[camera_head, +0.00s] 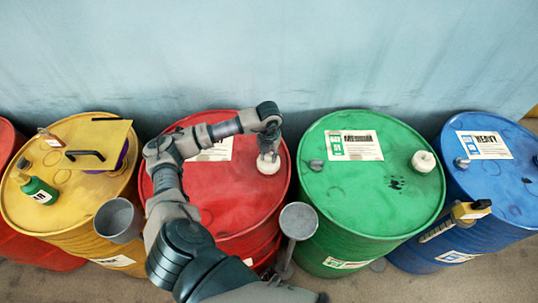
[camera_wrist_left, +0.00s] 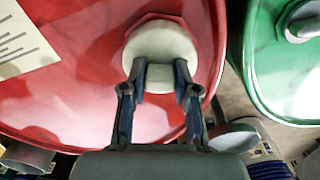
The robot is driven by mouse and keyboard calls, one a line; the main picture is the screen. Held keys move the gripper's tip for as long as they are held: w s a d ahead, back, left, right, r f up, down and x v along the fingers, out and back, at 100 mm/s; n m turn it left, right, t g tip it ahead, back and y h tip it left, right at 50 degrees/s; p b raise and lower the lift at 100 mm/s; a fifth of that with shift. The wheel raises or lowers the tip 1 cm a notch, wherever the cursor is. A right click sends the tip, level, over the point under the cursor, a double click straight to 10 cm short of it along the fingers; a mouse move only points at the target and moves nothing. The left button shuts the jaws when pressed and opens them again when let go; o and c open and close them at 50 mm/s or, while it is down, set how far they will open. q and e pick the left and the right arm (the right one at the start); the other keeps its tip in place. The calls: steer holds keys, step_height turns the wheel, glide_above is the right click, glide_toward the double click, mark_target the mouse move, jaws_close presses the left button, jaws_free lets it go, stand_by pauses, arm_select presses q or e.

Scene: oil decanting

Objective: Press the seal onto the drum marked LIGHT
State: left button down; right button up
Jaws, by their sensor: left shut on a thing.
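The red drum (camera_head: 235,200) stands in the middle-left of the head view. Its white label (camera_head: 213,150) is partly covered by my left arm, so its word cannot be read. A round white seal (camera_head: 268,167) is at the right part of the red drum's top. My left gripper (camera_head: 268,155) is above the seal, pointing down, shut on it. In the left wrist view both fingers (camera_wrist_left: 161,78) grip the near edge of the seal (camera_wrist_left: 160,45), which is over the drum top; whether it is fully seated cannot be told. My right gripper is not in view.
A green drum (camera_head: 350,205) marked MEDIUM has a white seal (camera_head: 423,161) and a grey cap (camera_head: 316,165). A blue drum (camera_head: 500,200) marked HEAVY stands right. A yellow drum (camera_head: 75,215) holds a green bottle (camera_head: 39,190). Grey cups (camera_head: 118,220) and (camera_head: 298,221) stand in front.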

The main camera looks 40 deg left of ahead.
arm_select(q)
steer(key=shift+d+f, duration=0.1)
steer(key=c, duration=0.8)
jaws_free()
step_height(320, 180, up, 12)
steer(key=shift+f, duration=0.1)
